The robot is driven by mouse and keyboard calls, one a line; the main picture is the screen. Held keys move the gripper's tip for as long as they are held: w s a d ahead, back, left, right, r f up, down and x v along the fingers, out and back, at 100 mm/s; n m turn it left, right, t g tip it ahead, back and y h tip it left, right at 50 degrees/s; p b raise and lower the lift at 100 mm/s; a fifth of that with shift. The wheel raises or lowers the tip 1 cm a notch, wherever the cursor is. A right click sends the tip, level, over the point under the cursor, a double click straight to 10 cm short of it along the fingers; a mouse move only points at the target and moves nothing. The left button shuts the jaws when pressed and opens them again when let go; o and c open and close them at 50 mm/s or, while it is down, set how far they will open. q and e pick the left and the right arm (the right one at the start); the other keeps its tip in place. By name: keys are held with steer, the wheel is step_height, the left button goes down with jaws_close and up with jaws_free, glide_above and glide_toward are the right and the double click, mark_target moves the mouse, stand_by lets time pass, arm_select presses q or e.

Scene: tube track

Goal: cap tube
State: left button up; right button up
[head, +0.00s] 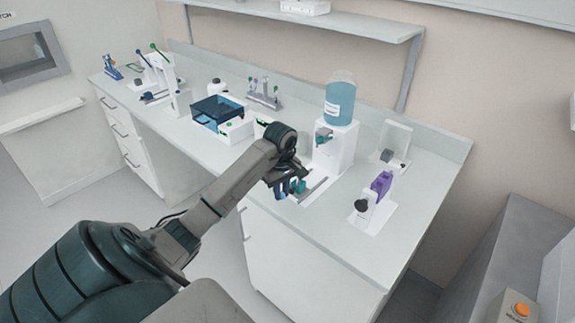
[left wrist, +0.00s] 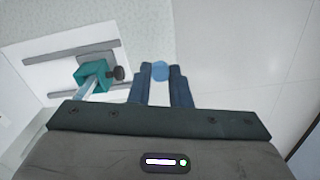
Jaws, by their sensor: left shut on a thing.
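My left gripper (head: 283,190) is at the front edge of the bench. In the left wrist view its two dark blue fingers (left wrist: 161,84) are shut on a round blue cap (left wrist: 160,70), which shows between their tips. A teal clamp (left wrist: 91,74) with a dark knob sits on a white base plate, left of the fingers and apart from them. A pale, clear tube (left wrist: 90,89) lies in the clamp, partly hidden by my gripper body. In the head view the teal clamp (head: 300,186) shows just right of my gripper. My right gripper is not in view.
A blue bottle (head: 340,103) on a white stand (head: 335,150) rises behind the clamp. A purple item (head: 381,183) on a white fixture stands to the right. A blue-lidded box (head: 217,112) and a rack (head: 264,97) are farther left. The bench front (head: 300,240) drops to the floor.

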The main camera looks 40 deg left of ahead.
arm_select(q)
steer(key=w+r+n+p, duration=0.2)
steer(key=w+r, duration=0.1)
steer(key=r, duration=0.1)
steer(key=w+a+r+n+p, duration=0.1)
steer(key=w+r+p, duration=0.2)
steer(key=r, duration=0.1)
steer(key=w+r+n+p, duration=0.2)
steer(key=w+r+p, duration=0.1)
steer(key=r, duration=0.1)
steer(key=shift+w+a+r+n, duration=0.15)
steer(key=shift+w+a+n, duration=0.1)
steer(key=shift+a+n, duration=0.05)
steer(key=shift+f, duration=1.75)
steer(key=shift+f+b, duration=0.6)
steer(key=shift+f, duration=0.25)
steer(key=shift+w+f, duration=0.1)
steer(key=shift+f, duration=0.1)
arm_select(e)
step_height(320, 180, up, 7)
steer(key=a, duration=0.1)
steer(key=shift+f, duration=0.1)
arm_select(q)
steer(key=shift+b, duration=0.35)
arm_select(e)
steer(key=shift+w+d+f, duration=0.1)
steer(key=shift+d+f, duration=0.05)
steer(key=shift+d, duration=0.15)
